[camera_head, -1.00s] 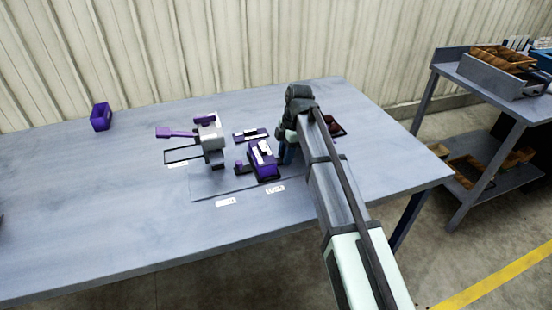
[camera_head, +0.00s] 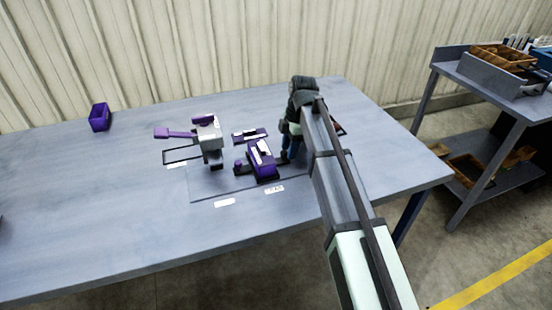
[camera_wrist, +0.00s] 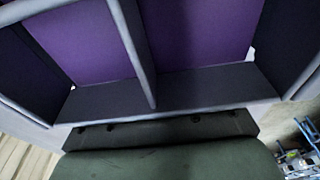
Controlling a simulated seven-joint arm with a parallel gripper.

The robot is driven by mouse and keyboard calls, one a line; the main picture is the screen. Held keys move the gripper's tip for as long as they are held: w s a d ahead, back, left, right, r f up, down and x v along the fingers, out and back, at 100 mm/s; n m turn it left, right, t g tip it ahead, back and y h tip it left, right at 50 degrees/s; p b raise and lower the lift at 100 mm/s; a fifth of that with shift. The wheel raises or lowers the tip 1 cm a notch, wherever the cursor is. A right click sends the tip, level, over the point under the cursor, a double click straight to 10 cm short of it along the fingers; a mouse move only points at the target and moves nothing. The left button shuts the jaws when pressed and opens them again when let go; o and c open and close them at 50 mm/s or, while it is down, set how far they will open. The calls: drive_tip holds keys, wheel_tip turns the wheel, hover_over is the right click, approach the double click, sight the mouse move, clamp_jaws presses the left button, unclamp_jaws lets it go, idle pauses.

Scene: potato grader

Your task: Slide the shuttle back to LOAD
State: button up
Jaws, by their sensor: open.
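The purple shuttle (camera_head: 262,164), with a pale strip along its top, sits on the grey base plate (camera_head: 215,188) of the grader, at its right part. Two white labels lie in front, a left one (camera_head: 225,202) and a right one (camera_head: 274,189); their lettering is too small to read. The shuttle is behind the right label. My gripper (camera_head: 289,152) is open, just right of the shuttle, pointing down; contact cannot be told. In the wrist view, purple panels (camera_wrist: 200,35) framed by grey bars fill the upper part, close up; my fingertips are not clear there.
The grey grader body with a purple lever (camera_head: 178,134) stands left of the shuttle. A flat purple piece (camera_head: 250,135) lies behind it. A dark tray (camera_head: 340,130) is partly hidden behind my arm. A purple bin (camera_head: 99,117) stands far left. The table's front left is clear.

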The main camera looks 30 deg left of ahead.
drive_tip(key=shift+w+d+r, duration=0.3)
drive_tip(key=shift+d+r, duration=0.1)
drive_tip(key=shift+r, duration=0.35)
drive_tip(key=shift+s+a+r, duration=0.1)
drive_tip(key=shift+s+r, duration=0.05)
drive_tip(key=shift+r, duration=0.9)
drive_tip(key=shift+s+a+r, duration=0.1)
drive_tip(key=shift+r, duration=0.9)
